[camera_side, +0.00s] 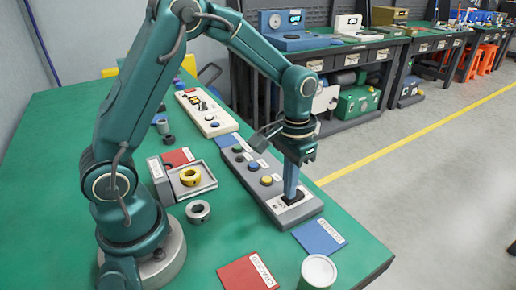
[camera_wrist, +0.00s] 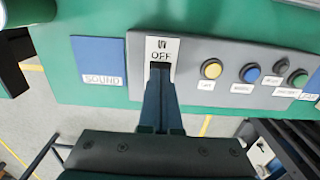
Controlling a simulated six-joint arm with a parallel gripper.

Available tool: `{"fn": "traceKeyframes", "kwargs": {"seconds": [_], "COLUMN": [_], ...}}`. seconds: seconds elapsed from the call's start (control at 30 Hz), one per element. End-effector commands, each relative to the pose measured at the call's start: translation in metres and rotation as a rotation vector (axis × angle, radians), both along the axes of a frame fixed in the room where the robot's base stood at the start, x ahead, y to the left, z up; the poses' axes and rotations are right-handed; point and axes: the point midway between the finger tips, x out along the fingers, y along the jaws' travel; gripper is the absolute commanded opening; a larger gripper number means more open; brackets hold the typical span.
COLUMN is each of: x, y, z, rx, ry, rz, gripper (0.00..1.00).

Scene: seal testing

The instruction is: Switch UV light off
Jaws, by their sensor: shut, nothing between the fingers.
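A grey control panel (camera_side: 236,160) lies along the right edge of the green table. At its near end is a dark switch (camera_side: 292,199) on a white plate; in the wrist view this plate (camera_wrist: 152,45) reads "OFF" with a small symbol above. My gripper (camera_side: 291,190) points straight down at the switch, its fingers shut and empty. In the wrist view the gripper tips (camera_wrist: 160,72) sit just below the word OFF and cover most of the switch. The tips look to be at or touching it; exact contact and the switch's tilt are hidden. No UV lamp is identifiable.
Yellow (camera_wrist: 211,69), blue (camera_wrist: 250,73) and other buttons sit beside the switch. A blue SOUND card (camera_wrist: 98,62), a red card (camera_side: 248,272) and a white can (camera_side: 317,272) lie nearby. A yellow ring (camera_side: 190,176) sits in a grey tray.

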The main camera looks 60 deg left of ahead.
Motion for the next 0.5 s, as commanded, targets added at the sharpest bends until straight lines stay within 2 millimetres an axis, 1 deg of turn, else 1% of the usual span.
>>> {"fn": "traceKeyframes", "kwargs": {"seconds": [0.1, 0.5], "x": [0.001, 0.001], "y": [0.000, 0.000], "z": [0.010, 0.041], "rx": [0.000, 0.000], "ry": [-0.005, -0.005], "rz": [0.000, 0.000], "gripper": [0.00, 0.00]}}
